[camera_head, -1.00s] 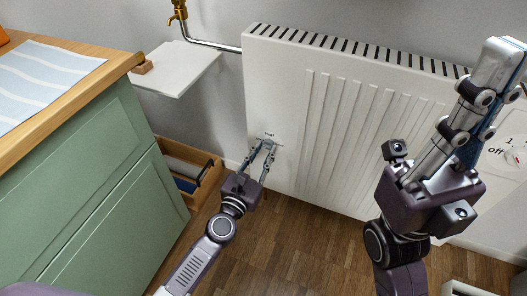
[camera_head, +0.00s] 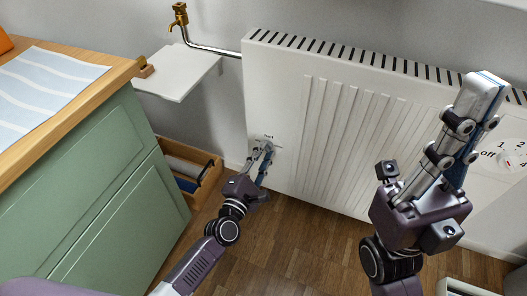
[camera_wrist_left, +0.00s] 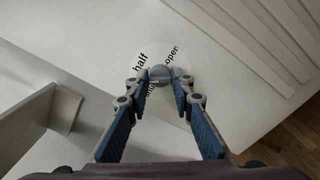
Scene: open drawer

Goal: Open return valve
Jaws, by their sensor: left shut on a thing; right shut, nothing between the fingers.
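The return valve is a small grey knob (camera_wrist_left: 159,72) on a round white dial at the lower left of the radiator. The dial (camera_wrist_left: 180,55) carries the words "half" and "open"; a third word is partly hidden behind the fingers. In the head view only part of the dial (camera_head: 264,139) shows above my fingers. My left gripper (camera_head: 264,150) is shut on the knob, with a fingertip on either side of it in the left wrist view (camera_wrist_left: 160,78). My right gripper (camera_head: 484,92) is shut and empty, raised in front of the radiator's right part.
The white radiator (camera_head: 345,120) fills the back wall. Another dial (camera_head: 507,156) marked "off" and numbers is at the right. A green cabinet (camera_head: 90,190), a wooden box (camera_head: 208,181) and a white shelf (camera_head: 178,75) stand left. The wooden floor between is open.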

